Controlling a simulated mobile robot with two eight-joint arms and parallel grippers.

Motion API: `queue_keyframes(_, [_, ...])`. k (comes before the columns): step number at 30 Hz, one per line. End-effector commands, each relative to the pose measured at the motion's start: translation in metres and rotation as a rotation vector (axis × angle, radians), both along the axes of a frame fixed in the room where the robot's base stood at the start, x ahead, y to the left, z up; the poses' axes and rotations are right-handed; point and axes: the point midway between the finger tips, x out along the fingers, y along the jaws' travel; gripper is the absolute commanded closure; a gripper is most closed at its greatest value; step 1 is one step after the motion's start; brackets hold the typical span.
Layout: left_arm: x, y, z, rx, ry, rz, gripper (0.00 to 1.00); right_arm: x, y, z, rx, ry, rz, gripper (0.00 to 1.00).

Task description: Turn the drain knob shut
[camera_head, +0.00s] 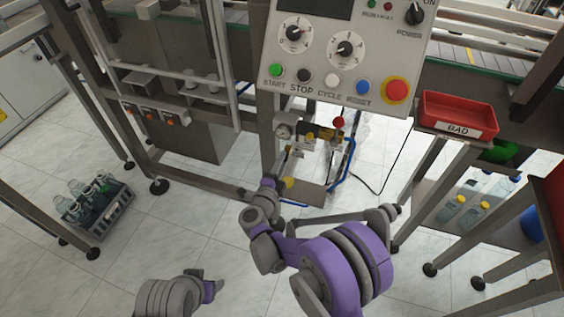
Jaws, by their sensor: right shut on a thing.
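My left gripper (214,284) is low in the view, over the floor, apart from the machine. Its fingers are too unclear to tell open from shut.
A red knob (338,122) and blue hoses (346,165) are close to the right of the air unit. The control panel (345,75) hangs above. A red BAD tray (458,114) stands right. A bottle crate (97,215) is on the floor left. Open floor lies between.

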Motion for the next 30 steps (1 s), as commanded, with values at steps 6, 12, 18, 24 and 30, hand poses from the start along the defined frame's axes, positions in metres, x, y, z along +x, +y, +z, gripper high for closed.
queue_keyframes(6, [0.0,0.0,0.0,0.0,0.0,0.0,0.39,0.0,0.0,0.0,0.001,0.001,0.001,0.62])
queue_keyframes(12, [0.0,0.0,0.0,0.0,0.0,0.0,0.39,0.0,0.0,0.0,0.001,0.0,0.001,0.39])
queue_keyframes(18, [0.0,0.0,0.0,0.0,0.0,0.0,0.39,0.0,0.0,0.0,0.001,0.0,0.001,0.39])
queue_keyframes(24, [-0.001,0.0,0.003,0.0,-0.001,0.0,0.39,-0.016,0.006,0.001,0.002,0.0,0.003,0.39])
queue_keyframes(30, [-0.002,0.0,0.01,0.0,-0.002,0.0,0.39,-0.055,0.019,0.003,0.002,0.0,0.004,0.39])
